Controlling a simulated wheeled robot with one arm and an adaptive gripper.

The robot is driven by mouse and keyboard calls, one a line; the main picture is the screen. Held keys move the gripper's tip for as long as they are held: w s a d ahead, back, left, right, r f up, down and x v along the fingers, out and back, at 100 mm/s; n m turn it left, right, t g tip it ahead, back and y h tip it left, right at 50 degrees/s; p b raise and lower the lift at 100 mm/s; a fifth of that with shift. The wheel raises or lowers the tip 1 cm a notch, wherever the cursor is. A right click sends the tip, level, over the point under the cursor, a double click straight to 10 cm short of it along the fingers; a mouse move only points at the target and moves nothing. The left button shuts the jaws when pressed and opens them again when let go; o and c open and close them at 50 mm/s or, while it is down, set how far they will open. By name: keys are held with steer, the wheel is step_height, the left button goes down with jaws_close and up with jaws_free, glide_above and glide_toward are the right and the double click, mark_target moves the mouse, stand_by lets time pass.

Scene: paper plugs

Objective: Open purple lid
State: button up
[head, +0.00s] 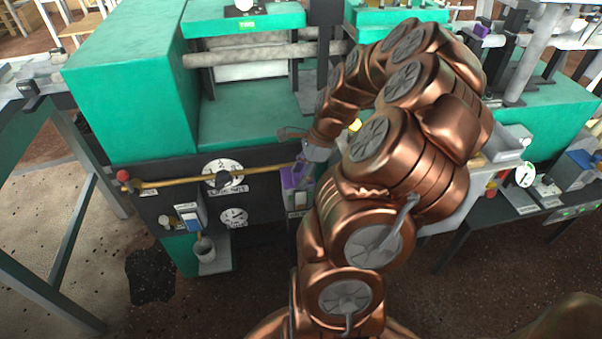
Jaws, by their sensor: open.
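A small purple lid (289,179) sits on a box on the black front panel of the green machine, just left of my arm. My gripper (305,166) is at the end of my copper arm, close beside the purple lid at its upper right. The gripper is open. It is small in this view, and I cannot tell whether its fingers touch the lid. The lower front of the box shows a pale label (299,200). Part of the box's right side is hard to make out beside my arm.
A brass rod (200,179) runs across the panel close to the lid, with a red knob (123,175) at its left end. Round gauges (222,172), a blue-lidded box (192,216) and a grey cup (204,249) are to the left. Dark floor lies below.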

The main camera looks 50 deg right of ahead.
steer(key=shift+c, duration=0.3)
jaws_close()
stand_by(0.3)
